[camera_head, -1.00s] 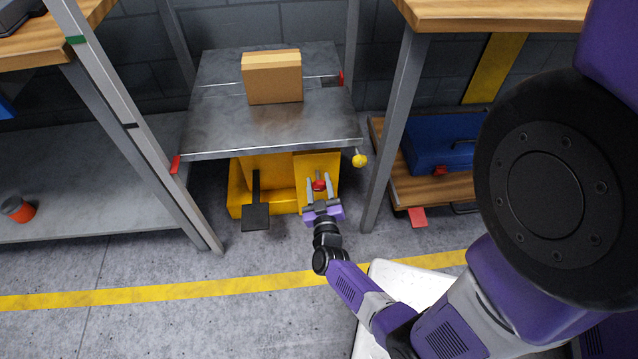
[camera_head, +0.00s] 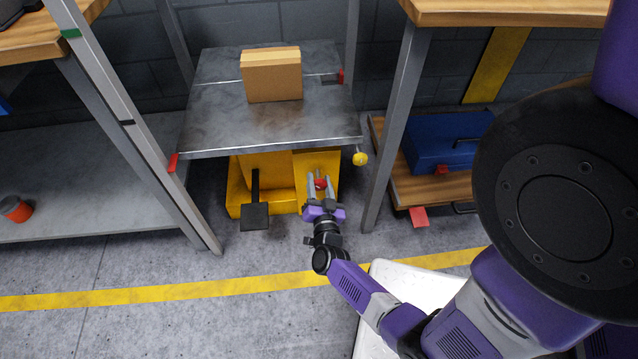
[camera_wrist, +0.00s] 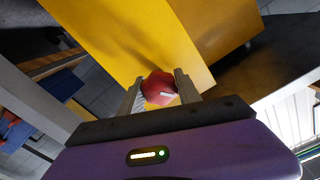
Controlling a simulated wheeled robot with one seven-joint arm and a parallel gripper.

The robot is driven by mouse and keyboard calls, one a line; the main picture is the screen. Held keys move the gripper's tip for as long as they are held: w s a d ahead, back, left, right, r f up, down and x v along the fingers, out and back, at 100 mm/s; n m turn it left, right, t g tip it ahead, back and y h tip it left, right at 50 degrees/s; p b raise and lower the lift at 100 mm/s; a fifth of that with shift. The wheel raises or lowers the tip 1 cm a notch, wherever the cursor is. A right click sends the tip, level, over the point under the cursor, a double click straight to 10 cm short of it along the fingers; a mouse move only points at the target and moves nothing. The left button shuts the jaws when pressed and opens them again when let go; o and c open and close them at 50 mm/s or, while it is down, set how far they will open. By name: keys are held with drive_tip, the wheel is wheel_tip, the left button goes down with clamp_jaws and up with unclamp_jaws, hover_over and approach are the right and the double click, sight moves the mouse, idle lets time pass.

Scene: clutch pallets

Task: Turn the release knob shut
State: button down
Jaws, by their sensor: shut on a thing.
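The red release knob (camera_head: 320,184) sits on the front of the yellow lift base (camera_head: 268,166), below the grey metal platform (camera_head: 215,125). In the wrist view the red knob (camera_wrist: 159,88) has a pale mark on its face. My gripper (camera_head: 319,182) reaches it from the front. In the wrist view the fingers of my gripper (camera_wrist: 160,92) stand on either side of the knob, shut on it. Part of the knob's sides is hidden by the fingers.
A cardboard box (camera_head: 272,75) rests on the platform. A black pedal (camera_head: 255,216) stands left of my gripper. A yellow ball knob (camera_head: 360,159) sticks out at the platform's right corner. Table legs (camera_head: 394,130) stand close on the right. A blue case (camera_head: 440,145) lies on the low shelf.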

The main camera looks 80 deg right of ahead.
sight(320, 188)
drive_tip(key=m+b, duration=0.1)
drive_tip(key=m, duration=0.3)
drive_tip(key=shift+f+m, duration=0.1)
drive_tip(key=shift+m, duration=0.2)
drive_tip(key=shift+m+b, duration=0.4)
drive_tip(key=shift+m, duration=1.2)
drive_tip(key=c, duration=0.8)
unclamp_jaws()
drive_tip(key=shift+c, duration=0.2)
drive_tip(key=p+v, duration=0.2)
drive_tip(key=v, duration=0.6)
drive_tip(key=shift+d, duration=0.1)
